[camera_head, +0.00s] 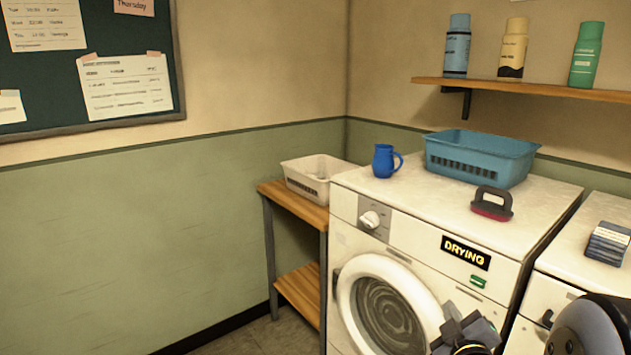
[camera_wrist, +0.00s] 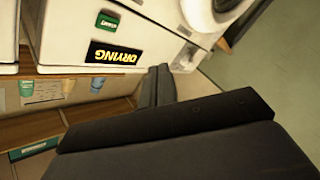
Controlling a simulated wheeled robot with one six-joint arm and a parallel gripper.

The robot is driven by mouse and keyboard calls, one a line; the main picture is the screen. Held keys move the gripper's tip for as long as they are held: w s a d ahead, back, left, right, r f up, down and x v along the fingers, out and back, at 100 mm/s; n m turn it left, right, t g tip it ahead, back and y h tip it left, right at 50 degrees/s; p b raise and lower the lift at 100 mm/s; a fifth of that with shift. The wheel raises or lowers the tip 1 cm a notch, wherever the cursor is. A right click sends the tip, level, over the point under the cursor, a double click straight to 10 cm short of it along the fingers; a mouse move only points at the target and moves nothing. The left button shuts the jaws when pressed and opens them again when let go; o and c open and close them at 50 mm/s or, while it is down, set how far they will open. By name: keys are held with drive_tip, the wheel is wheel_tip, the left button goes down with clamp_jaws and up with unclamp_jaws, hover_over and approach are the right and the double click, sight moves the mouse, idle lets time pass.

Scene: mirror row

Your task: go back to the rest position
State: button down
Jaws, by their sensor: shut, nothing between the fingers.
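My gripper (camera_head: 468,330) shows at the bottom edge of the head view, in front of the washing machine (camera_head: 345,200) and right of its round door (camera_head: 385,310). Its fingers are shut with nothing held. In the wrist view, the dark fingers (camera_wrist: 158,85) lie together and point toward the machine front, with the black DRYING sign (camera_wrist: 115,53) beyond their left side. The gripper looks apart from the machine, but the gap is hard to judge. Part of my arm fills the lower right corner of the head view.
On the machine top are a blue mug (camera_head: 384,161), a blue basket (camera_head: 480,157) and a red-based brush (camera_head: 492,204). A second machine (camera_head: 577,262) stands close on the right. A wooden side table (camera_head: 300,285) holds a cream basket (camera_head: 317,177). Floor left of it is open.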

drive_tip(key=shift+w+d, duration=0.1)
drive_tip(key=w+d, duration=0.1)
drive_tip(key=d, duration=0.1)
drive_tip(key=w+d+b, duration=0.1)
drive_tip(key=w, duration=0.1)
drive_tip(key=shift+d+f, duration=0.2)
drive_tip(key=shift+d, duration=0.2)
drive_tip(key=shift+b, duration=0.45)
drive_tip(key=r+p, duration=0.1)
drive_tip(key=p, duration=0.1)
drive_tip(key=shift+p, duration=0.4)
drive_tip(key=shift+d+p, duration=0.1)
drive_tip(key=shift+p, duration=0.7)
